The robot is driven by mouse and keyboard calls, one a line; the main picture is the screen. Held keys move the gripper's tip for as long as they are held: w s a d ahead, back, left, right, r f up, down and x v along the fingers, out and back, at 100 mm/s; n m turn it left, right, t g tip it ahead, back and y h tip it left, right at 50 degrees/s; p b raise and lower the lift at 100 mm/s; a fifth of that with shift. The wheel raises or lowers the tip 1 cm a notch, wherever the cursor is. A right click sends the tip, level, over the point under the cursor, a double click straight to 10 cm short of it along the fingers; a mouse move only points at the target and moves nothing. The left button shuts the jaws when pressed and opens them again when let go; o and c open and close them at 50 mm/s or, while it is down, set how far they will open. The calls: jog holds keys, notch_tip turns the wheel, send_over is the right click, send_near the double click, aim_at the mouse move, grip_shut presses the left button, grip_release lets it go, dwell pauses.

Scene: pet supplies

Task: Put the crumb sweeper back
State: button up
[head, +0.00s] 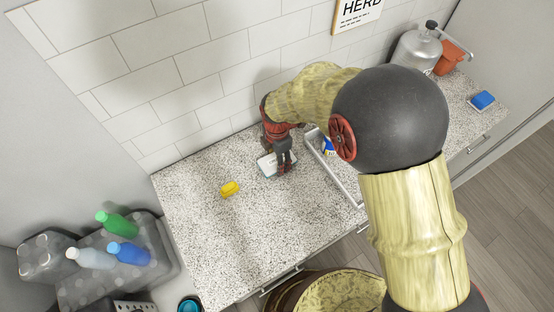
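My gripper (283,165) points down over the speckled counter (210,235), near the wall. A small flat pale item with a teal edge (266,167) lies at its fingers, partly hidden by them; it may be the crumb sweeper, but I cannot tell for sure. I cannot tell whether the fingers touch or hold it. A small yellow block (229,188) lies on the counter, left of and nearer than the gripper. A white tray (345,188) is right of the gripper, with a blue and white item (327,146) in it. My arm hides part of the tray.
A grey metal canister (415,50), an orange-brown pot (449,57) and a blue block (483,100) on a small tray stand at the far right. Green, white and blue bottles (117,224) are at lower left, beside the counter. The counter's front left is clear.

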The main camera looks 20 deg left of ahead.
jog(key=shift+f, duration=0.2)
jog(key=o, duration=1.1)
jog(key=shift+o, duration=0.6)
jog(key=shift+r, duration=0.2)
notch_tip(320, 180, up, 12)
jog(key=p, duration=0.1)
jog(key=shift+p, duration=0.4)
